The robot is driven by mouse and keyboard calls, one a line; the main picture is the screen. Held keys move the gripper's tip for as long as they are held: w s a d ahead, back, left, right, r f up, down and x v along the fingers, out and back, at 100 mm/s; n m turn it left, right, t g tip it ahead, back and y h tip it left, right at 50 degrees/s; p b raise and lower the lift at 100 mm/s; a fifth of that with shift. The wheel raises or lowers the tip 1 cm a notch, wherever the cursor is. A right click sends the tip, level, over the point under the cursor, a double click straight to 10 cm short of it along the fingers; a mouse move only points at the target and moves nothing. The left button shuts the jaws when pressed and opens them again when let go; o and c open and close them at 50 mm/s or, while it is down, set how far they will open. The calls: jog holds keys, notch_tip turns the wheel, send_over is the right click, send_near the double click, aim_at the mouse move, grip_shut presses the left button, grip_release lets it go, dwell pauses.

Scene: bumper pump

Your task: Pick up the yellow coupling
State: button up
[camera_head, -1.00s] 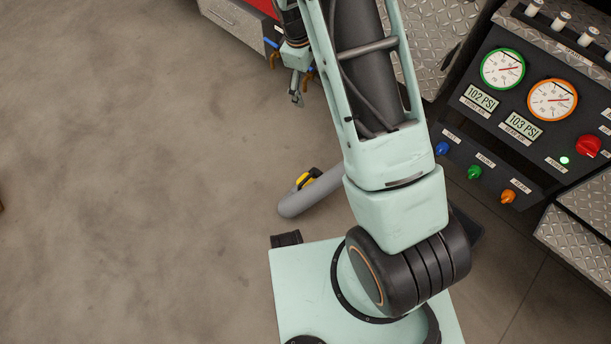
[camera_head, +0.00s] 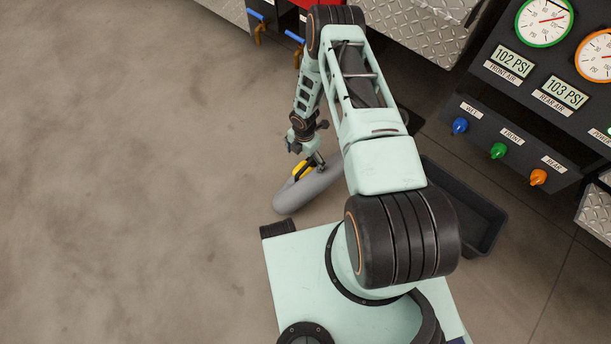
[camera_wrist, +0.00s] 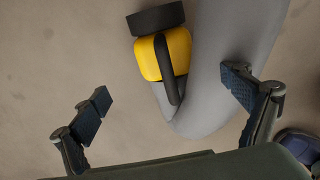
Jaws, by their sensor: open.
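The yellow coupling (camera_wrist: 178,50) shows in the wrist view at the top middle, with a black end collar and a black lever across it. It lies against a grey rounded body (camera_wrist: 215,100) on the floor. My gripper (camera_wrist: 168,98) is open and empty, with one finger to the left over bare floor and the other over the grey body. The coupling sits beyond the line between the fingertips and is not touched. In the head view the coupling (camera_head: 300,171) shows just below my gripper (camera_head: 312,160), partly hidden by it.
A black open tray (camera_head: 465,205) lies on the floor to the right of my arm. A panel with gauges and blue, green and orange knobs (camera_head: 498,150) stands at the right. Orange and blue handled fittings (camera_head: 259,32) are at the top. The floor at left is clear.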

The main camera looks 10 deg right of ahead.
aim_at(306, 171)
notch_tip(306, 171, down, 5)
jog(key=shift+s+r+b, duration=0.1)
jog(key=shift+r+b, duration=0.1)
jog(key=shift+b, duration=0.45)
jog(key=f+b, duration=0.1)
jog(key=f, duration=0.2)
jog(key=f+b, duration=0.1)
jog(key=f, duration=0.1)
jog(key=shift+s+d+f+b, duration=0.15)
jog(key=shift+s+d+b, duration=0.05)
jog(key=shift+d+b, duration=0.1)
jog(key=c, duration=2)
jog(key=shift+r, duration=0.2)
